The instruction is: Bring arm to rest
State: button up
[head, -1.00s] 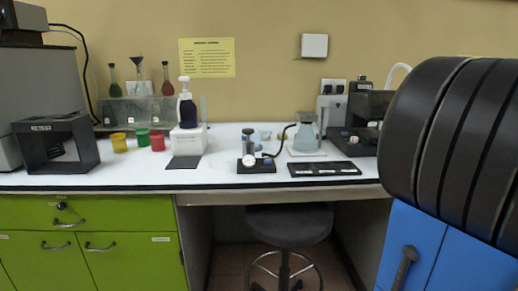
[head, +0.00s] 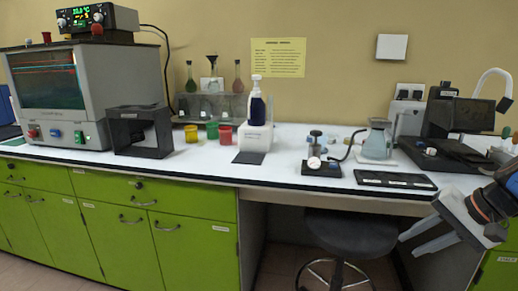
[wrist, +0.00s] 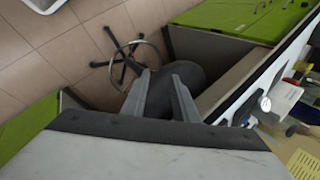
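My gripper (head: 425,240) is at the lower right of the head view, in front of the bench and near the stool. Its two light grey fingers are spread apart with nothing between them. In the wrist view my gripper (wrist: 160,97) also shows its fingers apart, with the dark round stool seat behind them. My arm comes in from the right edge of the head view.
The white bench top (head: 290,172) holds a grey oven-like machine (head: 60,95), a pump bottle (head: 256,105), colored cups, a flask (head: 377,140) and a black tray (head: 395,180). A stool (head: 350,232) stands in the knee space. Green cabinets (head: 110,225) are at left.

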jog(key=s+a+f+n+h, duration=0.4)
jog(key=s+a+f+n, duration=0.3)
jog(key=s+a+n, duration=0.1)
jog(key=shift+a+f+n+h, duration=0.25)
jog(key=shift+a+n, duration=0.25)
jog(key=shift+a, duration=0.3)
dwell(1.3)
